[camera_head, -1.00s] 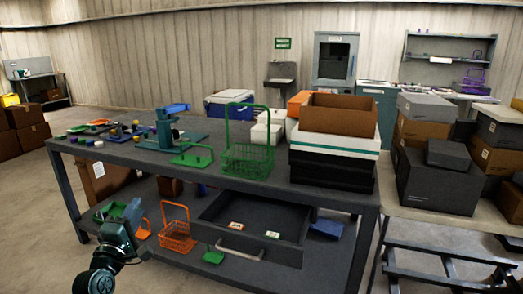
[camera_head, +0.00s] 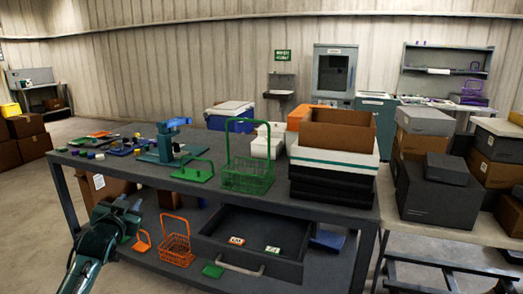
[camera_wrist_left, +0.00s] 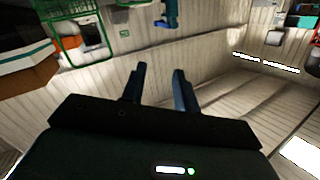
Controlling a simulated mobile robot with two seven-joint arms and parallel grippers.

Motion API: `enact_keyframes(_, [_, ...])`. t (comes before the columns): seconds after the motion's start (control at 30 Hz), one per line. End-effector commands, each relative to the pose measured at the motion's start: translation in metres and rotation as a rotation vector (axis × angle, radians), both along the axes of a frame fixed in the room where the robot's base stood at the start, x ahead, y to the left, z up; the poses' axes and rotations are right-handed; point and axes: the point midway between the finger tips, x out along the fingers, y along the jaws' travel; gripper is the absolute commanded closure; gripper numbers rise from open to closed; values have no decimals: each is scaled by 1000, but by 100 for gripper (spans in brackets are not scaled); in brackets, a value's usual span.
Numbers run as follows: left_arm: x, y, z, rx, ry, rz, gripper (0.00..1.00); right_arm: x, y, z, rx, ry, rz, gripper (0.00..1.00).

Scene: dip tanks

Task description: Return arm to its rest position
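My left gripper (camera_head: 130,207) is raised in front of the near left part of the grey workbench (camera_head: 275,198). In the left wrist view its two fingers (camera_wrist_left: 158,82) stand apart with nothing between them, so it is open and empty. That view looks towards the corrugated wall (camera_wrist_left: 215,60) and appears turned over. A green wire basket (camera_head: 248,177) stands on the bench top, apart from the gripper; it also shows in the left wrist view (camera_wrist_left: 57,30). My right gripper is not in view.
A green lid with handle (camera_head: 193,174) and a blue-green device (camera_head: 170,148) stand on the bench. An orange basket (camera_head: 175,250) is on the lower shelf, beside an open drawer (camera_head: 232,265). Stacked trays (camera_head: 330,190) stand at right.

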Motion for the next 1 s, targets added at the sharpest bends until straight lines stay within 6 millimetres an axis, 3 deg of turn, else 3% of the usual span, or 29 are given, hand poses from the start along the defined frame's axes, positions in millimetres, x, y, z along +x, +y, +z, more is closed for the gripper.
enact_keyframes(0.03, [-12, -15, -28, -21, 31, -25, 70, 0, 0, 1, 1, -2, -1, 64])
enact_keyframes(0.27, [-70, -64, -112, -52, 139, -104, 70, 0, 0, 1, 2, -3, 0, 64])
enact_keyframes(0.37, [-109, -90, -154, -77, 202, -144, 70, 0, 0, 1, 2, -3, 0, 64])
enact_keyframes(0.5, [-186, -132, -210, -134, 307, -205, 70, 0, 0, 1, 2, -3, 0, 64])
enact_keyframes(0.6, [-250, -161, -239, -190, 384, -240, 70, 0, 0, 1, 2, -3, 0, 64])
enact_keyframes(0.7, [-307, -185, -255, -246, 452, -263, 70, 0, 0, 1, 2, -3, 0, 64])
enact_keyframes(0.8, [-351, -201, -261, -294, 504, -273, 70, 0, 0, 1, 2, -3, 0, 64])
enact_keyframes(0.9, [-379, -210, -262, -326, 537, -277, 70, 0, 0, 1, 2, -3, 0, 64])
enact_keyframes(1.0, [-392, -215, -261, -342, 552, -278, 70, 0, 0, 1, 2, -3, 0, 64])
